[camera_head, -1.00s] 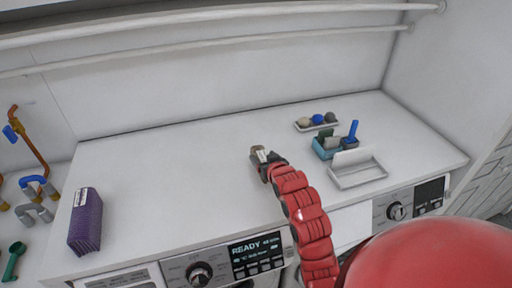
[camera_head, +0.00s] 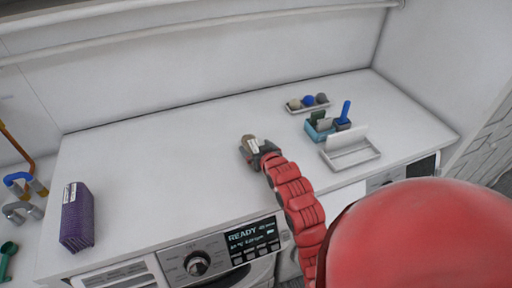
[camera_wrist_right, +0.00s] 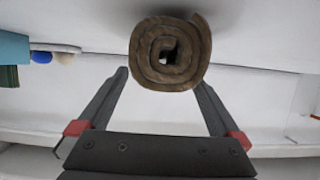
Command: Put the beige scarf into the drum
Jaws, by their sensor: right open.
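The beige scarf (camera_wrist_right: 170,52), a brown-beige roll seen end-on, lies on the white counter in the right wrist view. In the head view a small part of it (camera_head: 249,142) shows at the tip of my right gripper (camera_head: 250,150). In the right wrist view the fingers (camera_wrist_right: 163,78) are open, with the roll at and between their tips; the right fingertip is partly covered by it. The washing machine (camera_head: 215,258) is below the counter's front edge. The top of its round door shows at the bottom; the drum inside is hidden. My left gripper is out of view.
A purple folded stack (camera_head: 77,216) stands at the counter's left. At the right are a tray of balls (camera_head: 307,103), a blue caddy (camera_head: 318,130) with a blue-handled brush and a white tray (camera_head: 351,153). The counter's middle is clear around my gripper.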

